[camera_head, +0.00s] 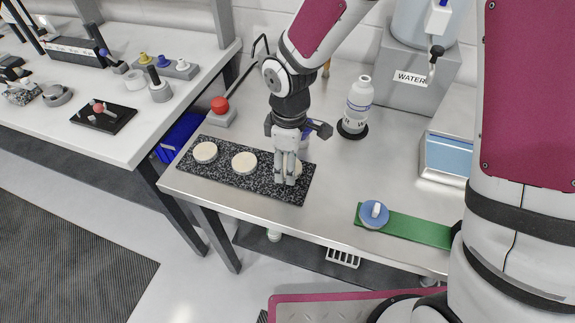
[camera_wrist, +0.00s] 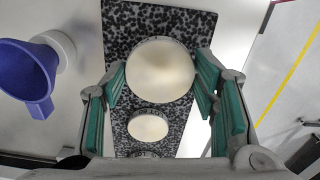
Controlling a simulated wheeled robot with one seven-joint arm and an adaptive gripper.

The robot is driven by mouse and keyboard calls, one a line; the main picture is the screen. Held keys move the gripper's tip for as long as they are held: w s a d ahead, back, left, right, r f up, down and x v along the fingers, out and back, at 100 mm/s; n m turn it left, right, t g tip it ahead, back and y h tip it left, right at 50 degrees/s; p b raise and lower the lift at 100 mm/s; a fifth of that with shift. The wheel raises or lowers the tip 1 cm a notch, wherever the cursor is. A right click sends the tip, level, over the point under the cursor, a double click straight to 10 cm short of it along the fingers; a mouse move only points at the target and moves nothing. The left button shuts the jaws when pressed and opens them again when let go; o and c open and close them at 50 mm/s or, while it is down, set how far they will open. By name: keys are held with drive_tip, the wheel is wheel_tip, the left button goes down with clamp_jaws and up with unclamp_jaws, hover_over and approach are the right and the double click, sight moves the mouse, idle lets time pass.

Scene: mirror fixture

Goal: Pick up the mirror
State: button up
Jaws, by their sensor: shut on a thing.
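The round, pale mirror (camera_wrist: 160,70) is between the teal finger pads of my gripper (camera_wrist: 161,84) in the wrist view, and the gripper is shut on it. In the head view my gripper (camera_head: 286,178) points down over the right end of a black speckled board (camera_head: 225,177). The fingers hide most of the mirror there, with a pale edge (camera_head: 298,167) showing beside them. I cannot tell whether the mirror touches the board. Two similar discs lie on the board, one in the middle (camera_head: 244,163) and one at the left (camera_head: 205,152).
A blue funnel (camera_wrist: 30,68) stands close beside the board. A white bottle (camera_head: 358,101) is behind and right of my gripper. A red-topped device (camera_head: 220,107) is at the back left. A green strip (camera_head: 420,231) with a blue round piece (camera_head: 374,214) lies at the right.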

drive_tip(key=s+d, duration=0.1)
drive_tip(key=s, duration=0.3)
drive_tip(key=s+d+r, duration=0.1)
drive_tip(key=s, duration=0.3)
drive_tip(key=s+d, duration=0.2)
drive_tip(key=s, duration=0.2)
drive_tip(key=shift+s+r, duration=0.15)
drive_tip(key=shift+s, duration=0.2)
drive_tip(key=shift+s+d+p, duration=0.15)
drive_tip(key=shift+s+p, duration=0.35)
drive_tip(key=shift+p, duration=0.3)
drive_tip(key=shift+s+d+p, duration=0.15)
drive_tip(key=shift+s+p, duration=0.35)
drive_tip(key=shift+p, duration=0.25)
